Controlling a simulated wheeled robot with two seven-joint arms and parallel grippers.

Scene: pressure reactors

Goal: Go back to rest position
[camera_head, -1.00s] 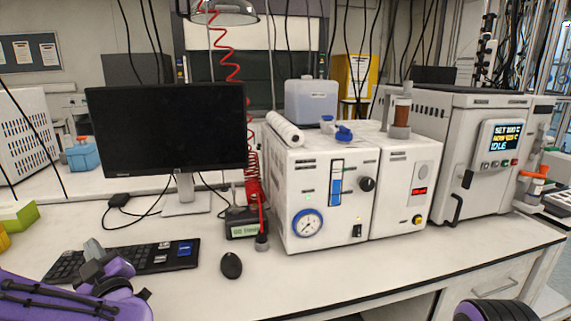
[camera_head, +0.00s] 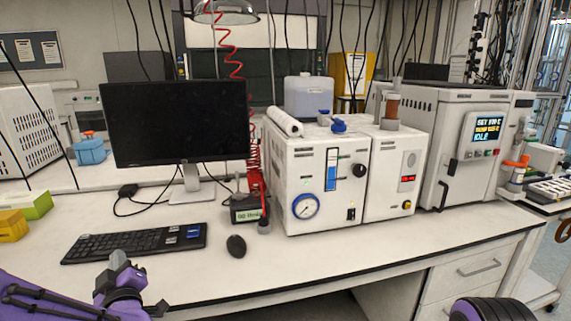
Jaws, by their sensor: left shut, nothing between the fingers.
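My left gripper (camera_head: 119,264) is at the lower left of the head view, at the end of my purple arm. It is shut and empty. It is in front of the black keyboard (camera_head: 135,243), on the near side of the bench (camera_head: 330,260), and overlaps nothing but the bench front and the keyboard's near side in the picture. My right gripper is out of view; only a dark rounded part of my own body shows at the bottom right.
A monitor (camera_head: 175,120), a mouse (camera_head: 236,246) and a white instrument with a gauge (camera_head: 320,180) stand on the bench. A larger white device with a display (camera_head: 470,150) is at the right. Yellow and green boxes (camera_head: 25,205) lie at the left. The bench front is clear.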

